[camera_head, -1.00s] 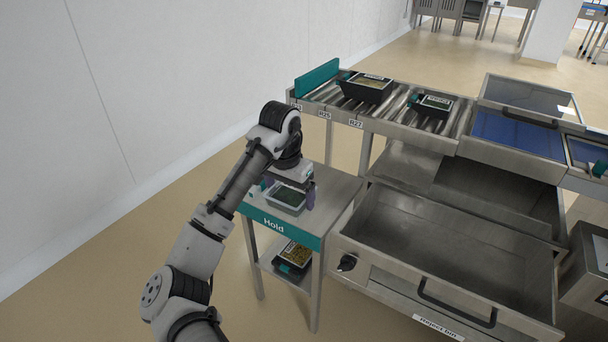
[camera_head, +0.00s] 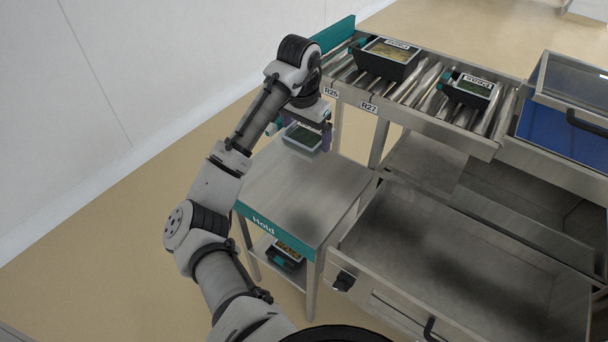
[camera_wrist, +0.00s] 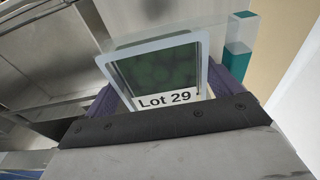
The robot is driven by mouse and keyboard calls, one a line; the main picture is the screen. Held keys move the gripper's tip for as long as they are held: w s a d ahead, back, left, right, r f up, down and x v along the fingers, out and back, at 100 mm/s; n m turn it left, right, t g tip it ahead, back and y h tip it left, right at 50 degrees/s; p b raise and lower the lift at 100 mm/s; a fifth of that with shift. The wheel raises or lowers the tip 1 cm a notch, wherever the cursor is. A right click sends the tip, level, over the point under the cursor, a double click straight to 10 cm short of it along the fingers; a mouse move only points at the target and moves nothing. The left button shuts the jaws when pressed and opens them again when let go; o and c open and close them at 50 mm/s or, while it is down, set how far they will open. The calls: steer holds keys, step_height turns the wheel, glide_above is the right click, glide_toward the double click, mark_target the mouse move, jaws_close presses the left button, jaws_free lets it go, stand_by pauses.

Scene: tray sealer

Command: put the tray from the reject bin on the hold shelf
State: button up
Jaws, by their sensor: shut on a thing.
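A pale-rimmed tray (camera_head: 303,137) with dark green contents is in my gripper (camera_head: 308,126). The wrist view shows the tray (camera_wrist: 158,75) between the two purple fingers, with a "Lot 29" label on its near side. My gripper is shut on it and holds it over the far end of the hold shelf (camera_head: 298,195), a steel top with a teal "Hold" front. The tray looks raised above that top; the exact gap is hard to judge. The reject bin (camera_head: 470,260) is an open steel drawer at the right and looks empty.
Another tray (camera_head: 286,253) sits on the lower level under the hold top. A roller conveyor at the back carries two dark trays, one left (camera_head: 388,60) and one right (camera_head: 468,90). The hold top's near part is bare. A white wall (camera_head: 150,80) stands at left.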

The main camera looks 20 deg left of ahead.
mark_target(307, 192)
step_height(307, 192, down, 19)
steer(key=shift+s+r+p, duration=0.1)
steer(key=shift+p, duration=1.1)
steer(key=shift+f, duration=0.2)
steer(key=o, duration=0.7)
steer(key=shift+o, duration=0.2)
steer(key=shift+r, duration=0.1)
steer(key=shift+r, duration=0.1)
step_height(307, 192, up, 12)
steer(key=s+b, duration=0.1)
steer(key=b, duration=0.1)
steer(key=shift+s+a, duration=0.2)
